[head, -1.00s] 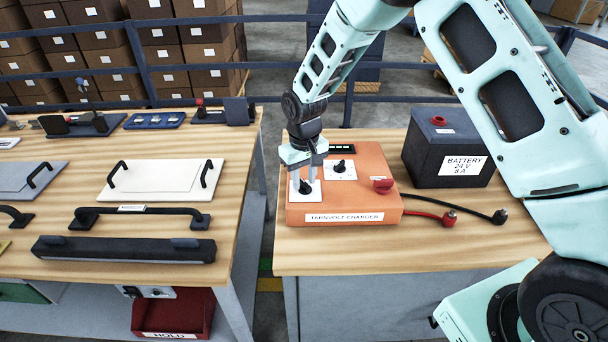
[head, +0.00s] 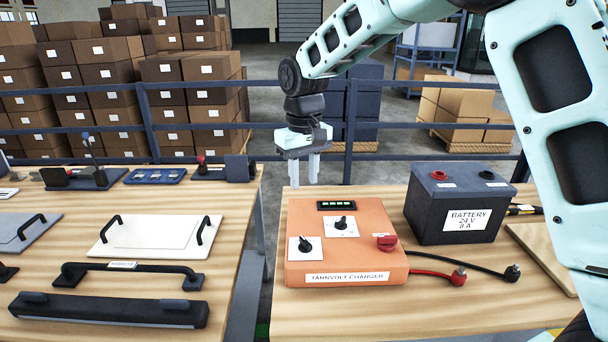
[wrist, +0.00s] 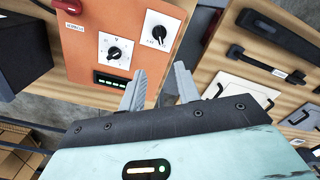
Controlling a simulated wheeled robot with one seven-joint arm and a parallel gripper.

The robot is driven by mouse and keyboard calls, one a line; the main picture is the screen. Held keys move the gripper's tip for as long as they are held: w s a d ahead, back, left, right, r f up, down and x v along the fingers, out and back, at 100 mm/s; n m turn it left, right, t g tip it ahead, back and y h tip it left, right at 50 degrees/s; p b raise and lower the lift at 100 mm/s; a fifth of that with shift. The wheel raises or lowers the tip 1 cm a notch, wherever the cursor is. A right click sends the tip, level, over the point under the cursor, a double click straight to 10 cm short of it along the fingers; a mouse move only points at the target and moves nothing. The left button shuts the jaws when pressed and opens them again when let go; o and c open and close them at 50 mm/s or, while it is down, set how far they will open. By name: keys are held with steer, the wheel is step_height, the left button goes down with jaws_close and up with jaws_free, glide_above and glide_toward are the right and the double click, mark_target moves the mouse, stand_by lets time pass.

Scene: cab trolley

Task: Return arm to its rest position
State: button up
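My gripper (head: 304,170) hangs fingers down above and behind the far left edge of the orange charger (head: 345,273). Its two grey fingers are apart with nothing between them; they also show apart in the wrist view (wrist: 158,90). The charger is labelled "TARNVOLT CHARGER" and stands on the right table (head: 440,310). It has two black knobs, a red knob (head: 386,243) and a lit green display (head: 336,205). My arm reaches in from the upper right.
A dark battery (head: 450,205) stands right of the charger, with red and black cables (head: 440,275) in front. The left table (head: 130,235) holds panels, handles and small devices. A blue rail (head: 200,125) runs behind both tables. Boxes are stacked beyond it.

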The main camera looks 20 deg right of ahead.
steer(key=shift+r, duration=0.35)
steer(key=s+a+n, duration=0.1)
steer(key=s+a, duration=0.3)
steer(key=s, duration=0.3)
steer(key=s+a+n, duration=0.1)
steer(key=s+a, duration=0.2)
steer(key=s, duration=0.4)
steer(key=s+d+f+n, duration=0.1)
steer(key=s+f+n, duration=0.2)
steer(key=s, duration=1.6)
steer(key=shift+s+y, duration=0.3)
steer(key=shift+s, duration=0.1)
